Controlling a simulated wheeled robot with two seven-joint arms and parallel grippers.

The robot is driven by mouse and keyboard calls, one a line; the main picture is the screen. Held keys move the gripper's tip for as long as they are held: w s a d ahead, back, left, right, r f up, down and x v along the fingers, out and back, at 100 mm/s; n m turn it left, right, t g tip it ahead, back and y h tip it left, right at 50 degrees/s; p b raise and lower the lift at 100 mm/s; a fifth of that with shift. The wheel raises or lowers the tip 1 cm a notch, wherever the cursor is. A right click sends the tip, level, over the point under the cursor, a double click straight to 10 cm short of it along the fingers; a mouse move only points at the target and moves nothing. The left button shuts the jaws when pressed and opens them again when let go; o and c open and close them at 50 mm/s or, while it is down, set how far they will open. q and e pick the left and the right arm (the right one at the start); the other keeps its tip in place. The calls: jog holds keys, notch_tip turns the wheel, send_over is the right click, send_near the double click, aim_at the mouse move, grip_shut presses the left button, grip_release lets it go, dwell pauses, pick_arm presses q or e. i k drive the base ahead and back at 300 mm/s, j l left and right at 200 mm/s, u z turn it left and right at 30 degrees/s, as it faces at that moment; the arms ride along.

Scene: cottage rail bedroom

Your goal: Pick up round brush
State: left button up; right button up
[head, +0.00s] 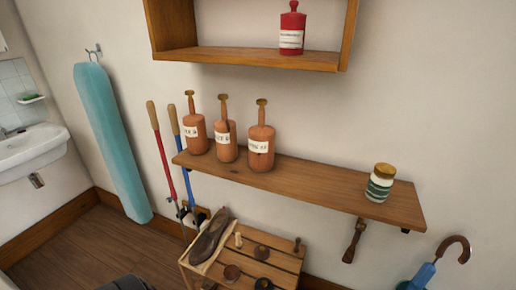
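One is a dark knob-like piece (262,252), one a brown round piece (232,272), and one a black round piece (264,284) at the picture's lower edge. One of these may be the round brush, but they are too small to tell. A dark brown brush-like tool (354,240) hangs below the right part of the wall shelf.
The wall shelf (315,186) carries three orange-brown bottles (226,141) and a striped jar (380,183). A higher shelf holds a red canister (292,29). Long-handled tools (162,150), a teal ironing board (110,140) and a sink (32,150) stand left. Wooden floor (85,245) is open at left.

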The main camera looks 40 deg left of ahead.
aim_at(239, 243)
jog(key=u, duration=1.55)
